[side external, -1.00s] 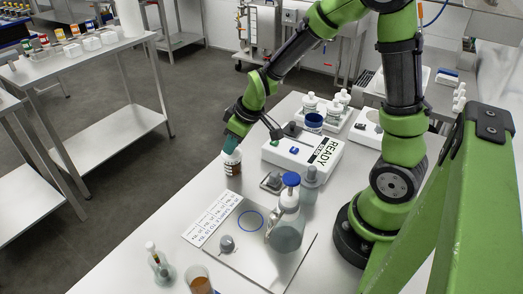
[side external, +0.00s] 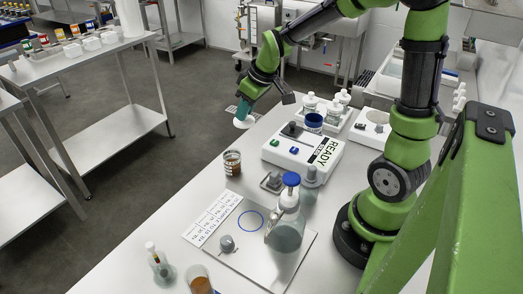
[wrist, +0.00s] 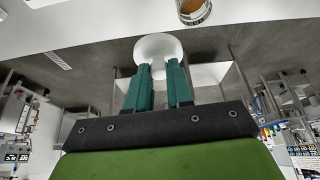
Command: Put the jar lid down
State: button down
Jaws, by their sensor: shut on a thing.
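My gripper (side external: 243,109) is shut on the white round jar lid (side external: 243,121) and holds it in the air. In the side view the lid appears out past the table's left edge, against the floor. In the wrist view the lid (wrist: 158,46) sits at the tips of my green fingers (wrist: 160,75). The jar (side external: 232,164) is clear with brown contents and a label. It stands upright and uncovered on the table near the left edge, apart from the gripper.
A white "READY" device (side external: 300,150) stands right of the jar. A metal plate (side external: 245,262) with a blue ring, a blue-capped bottle (side external: 288,215) and a grey knob is nearer the camera. Bare table (side external: 262,133) lies between jar and device.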

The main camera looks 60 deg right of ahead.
jog(key=shift+n, duration=0.5)
jog(key=d+f, duration=0.1)
jog(key=f, duration=0.2)
jog(key=w+d+f, duration=0.1)
jog(key=f, duration=0.2)
jog(key=w+d+f, duration=0.1)
jog(key=f, duration=0.2)
jog(key=shift+f, duration=2.15)
jog(key=shift+f, duration=0.15)
jog(key=c, duration=1)
grip_release()
